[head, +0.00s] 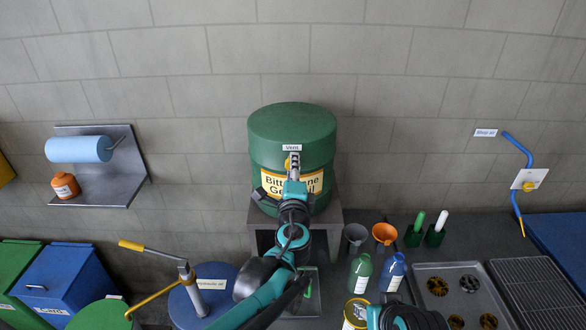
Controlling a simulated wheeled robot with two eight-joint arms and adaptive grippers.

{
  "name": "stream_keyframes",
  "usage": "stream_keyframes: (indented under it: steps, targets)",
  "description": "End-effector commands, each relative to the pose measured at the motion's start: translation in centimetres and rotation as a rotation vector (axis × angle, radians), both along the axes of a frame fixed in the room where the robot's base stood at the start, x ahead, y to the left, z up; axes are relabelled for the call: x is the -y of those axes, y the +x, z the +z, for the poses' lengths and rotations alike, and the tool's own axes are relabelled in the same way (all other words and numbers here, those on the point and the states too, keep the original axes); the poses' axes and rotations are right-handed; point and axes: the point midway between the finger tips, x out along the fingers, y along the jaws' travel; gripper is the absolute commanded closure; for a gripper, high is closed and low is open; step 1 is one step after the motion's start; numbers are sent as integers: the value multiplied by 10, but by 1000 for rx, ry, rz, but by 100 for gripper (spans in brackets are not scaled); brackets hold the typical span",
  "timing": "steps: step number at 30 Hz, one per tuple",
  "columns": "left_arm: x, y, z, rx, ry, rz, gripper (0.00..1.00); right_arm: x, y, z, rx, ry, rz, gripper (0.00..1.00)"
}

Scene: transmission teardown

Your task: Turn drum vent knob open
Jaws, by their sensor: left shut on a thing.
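A green drum (292,122) stands on a grey stand against the wall. A "Vent" label (293,148) is on its front near the top, above a yellow label with writing. The drum vent knob (287,164) is a small yellow part just below the "Vent" label. It is mostly hidden by my left gripper (294,166), whose fingertips are shut on it. The knob's turn angle cannot be made out. My left arm comes up from the bottom and covers part of the yellow label. At the bottom edge a teal and black part of my right arm shows, without its fingers.
A blue drum with a hand pump (187,275) stands left of my left arm. Right of it are a green bottle (360,272), a blue bottle (393,272), an orange funnel (384,234) and a metal tray (430,270) with parts. A wall shelf (125,165) is at left.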

Motion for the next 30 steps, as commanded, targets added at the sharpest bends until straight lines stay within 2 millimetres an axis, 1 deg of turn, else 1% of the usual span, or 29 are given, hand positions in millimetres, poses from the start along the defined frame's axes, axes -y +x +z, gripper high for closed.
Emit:
stream_keyframes:
  steps: [6, 17, 18, 20, 30]
  targets:
    - [0, 0, 0, -1, -33, 0, 97, 0, 0, 0, 0, 0, 0, 60]
    - [0, 0, 0, -1, -37, 0, 97, 0, 0, 0, 0, 0, 0, 60]
    - [0, 0, 0, -1, -37, 0, 63, 0, 0, 0, 0, 0, 0, 60]
    - [0, 0, 0, -1, -36, 0, 47, 0, 0, 0, 0, 0, 0, 60]
    - [0, -2, 0, 0, -35, 0, 47, 0, 0, 0, 0, 0, 0, 60]
